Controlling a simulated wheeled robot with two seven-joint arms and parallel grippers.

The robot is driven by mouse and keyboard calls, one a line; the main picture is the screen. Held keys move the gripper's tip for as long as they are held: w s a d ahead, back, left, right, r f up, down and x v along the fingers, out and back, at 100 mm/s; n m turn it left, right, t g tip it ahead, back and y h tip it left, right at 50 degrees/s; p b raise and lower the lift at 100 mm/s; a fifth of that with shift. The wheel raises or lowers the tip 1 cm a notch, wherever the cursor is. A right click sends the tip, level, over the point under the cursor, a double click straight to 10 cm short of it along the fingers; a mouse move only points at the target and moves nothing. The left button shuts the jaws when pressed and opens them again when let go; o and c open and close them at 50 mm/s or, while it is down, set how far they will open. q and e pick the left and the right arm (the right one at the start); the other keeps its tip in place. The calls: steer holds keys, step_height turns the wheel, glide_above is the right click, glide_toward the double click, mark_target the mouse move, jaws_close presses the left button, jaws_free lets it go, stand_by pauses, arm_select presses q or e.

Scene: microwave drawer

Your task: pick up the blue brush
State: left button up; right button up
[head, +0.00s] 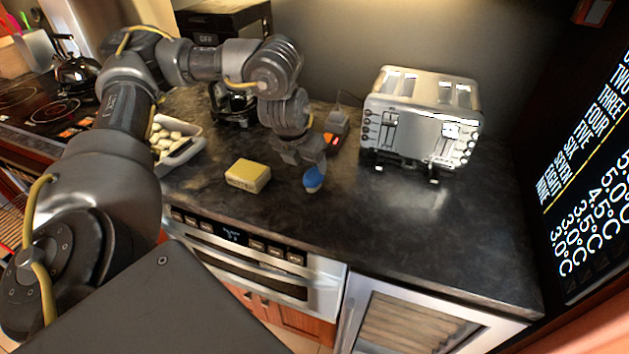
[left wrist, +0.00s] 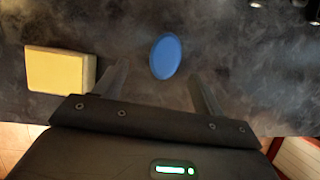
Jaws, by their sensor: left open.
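The blue brush (head: 313,179) stands on the dark countertop near its front edge, and only its rounded blue top and side show. In the left wrist view the brush (left wrist: 165,57) is a blue oval just beyond the fingertips, roughly between their lines. My left gripper (head: 304,162) hangs above the counter, close to the brush and slightly behind and left of it in the head view. In the left wrist view its two fingers (left wrist: 158,78) are spread apart with nothing between them. My right gripper is not in view.
A yellow block (head: 248,175) lies left of the brush, and it also shows in the left wrist view (left wrist: 60,71). A silver toaster (head: 420,115) stands at the back right. A white tray (head: 178,152) is at the left. The counter (head: 430,225) right of the brush is clear.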

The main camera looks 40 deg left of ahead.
mark_target(312, 175)
arm_select(q)
steer(key=shift+x, duration=0.9)
steer(key=shift+d+b+x, duration=0.2)
steer(key=shift+b+x, duration=0.15)
steer(key=shift+x, duration=0.95)
steer(key=shift+d+b+x, duration=0.2)
steer(key=shift+b+x, duration=0.1)
steer(key=shift+x, duration=1)
steer(key=c, duration=1.1)
steer(key=shift+r, duration=0.1)
